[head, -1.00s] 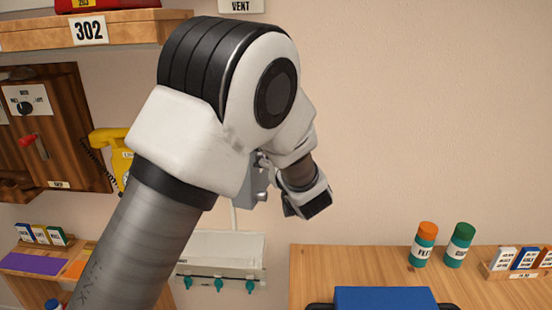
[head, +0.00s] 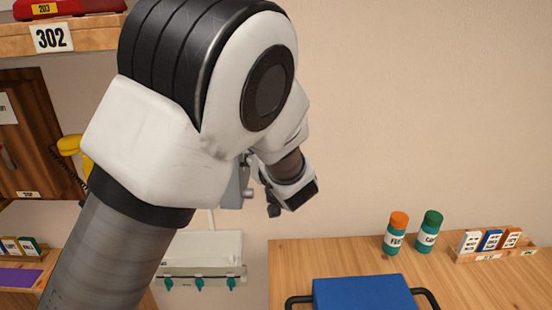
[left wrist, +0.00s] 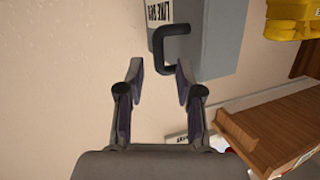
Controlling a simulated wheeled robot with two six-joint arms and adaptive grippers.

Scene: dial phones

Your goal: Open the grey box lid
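The grey box (left wrist: 215,35) is on the wall, with a white label and a black handle (left wrist: 163,55) in the left wrist view. Its lid looks shut, though only part of the box is in view. In the head view the grey box (head: 234,188) is mostly hidden behind my left arm. My left gripper (left wrist: 159,70) is open and empty, its fingertips just short of the handle and apart from it. My right gripper is not in view.
A white unit with teal knobs (head: 203,262) is on the wall below. A wooden table (head: 290,262) at right holds a blue case (head: 365,293), two bottles (head: 397,233) and a small card rack (head: 492,243). A yellow phone (head: 69,145) hangs at left.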

